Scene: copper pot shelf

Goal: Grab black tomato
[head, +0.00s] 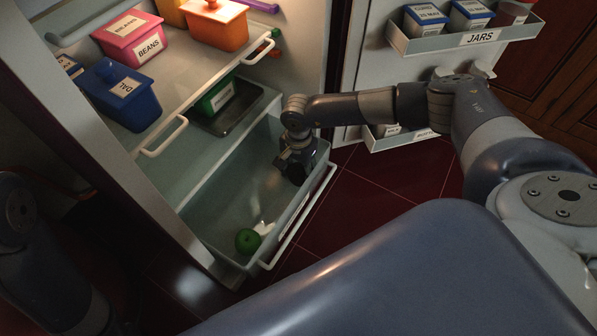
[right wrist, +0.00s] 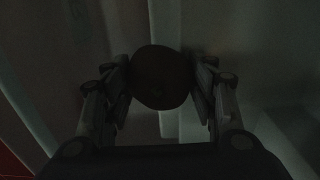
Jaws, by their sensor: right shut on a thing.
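In the right wrist view a dark round thing, the black tomato (right wrist: 162,78), sits between the two fingers of my right gripper (right wrist: 163,82). The fingers touch it on both sides. In the head view my right gripper (head: 293,165) is inside the pulled-out fridge drawer (head: 225,165), near its right wall; the tomato is hidden or too dark to make out there. My left gripper is not in view; only a dark part of my left arm shows at the left edge.
A green round item (head: 247,241) lies in the drawer's near end beside a pale piece. A shelf above holds a blue box (head: 122,95), a pink box (head: 131,36) and an orange box (head: 214,24). The open fridge door has a rack (head: 440,42) of jars at right.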

